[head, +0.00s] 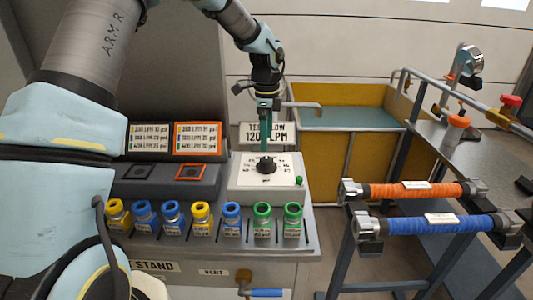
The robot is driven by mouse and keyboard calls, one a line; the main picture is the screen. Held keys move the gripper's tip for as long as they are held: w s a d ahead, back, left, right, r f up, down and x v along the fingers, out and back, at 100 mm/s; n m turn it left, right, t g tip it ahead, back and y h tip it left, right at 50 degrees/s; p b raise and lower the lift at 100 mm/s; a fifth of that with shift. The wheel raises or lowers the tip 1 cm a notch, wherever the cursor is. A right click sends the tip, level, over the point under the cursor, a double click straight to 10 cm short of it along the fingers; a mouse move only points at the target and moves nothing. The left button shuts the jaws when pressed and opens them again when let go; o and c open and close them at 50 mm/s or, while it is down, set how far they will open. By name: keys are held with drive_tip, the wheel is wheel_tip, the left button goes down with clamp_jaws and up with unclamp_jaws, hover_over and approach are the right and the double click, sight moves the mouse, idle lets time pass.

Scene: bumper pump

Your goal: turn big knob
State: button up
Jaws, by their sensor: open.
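The big knob (265,165) is black and sits on a white dial box (280,190) with markings around it. The box stands on the bench, right of the grey panel. My gripper (265,148) has green fingers pointing down and is open just above the knob. The fingertips appear close to the knob's top; I cannot tell whether they touch it or straddle it. A small green button (299,180) sits at the box's right side.
Several coloured nozzles stand in a row along the bench front, including a yellow one (117,214). A sign (283,132) stands behind the box. Orange (415,189) and blue (430,225) hoses lie on a rack at right.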

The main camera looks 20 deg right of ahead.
drive_tip(key=shift+r+b, duration=0.3)
drive_tip(key=shift+r, duration=1.5)
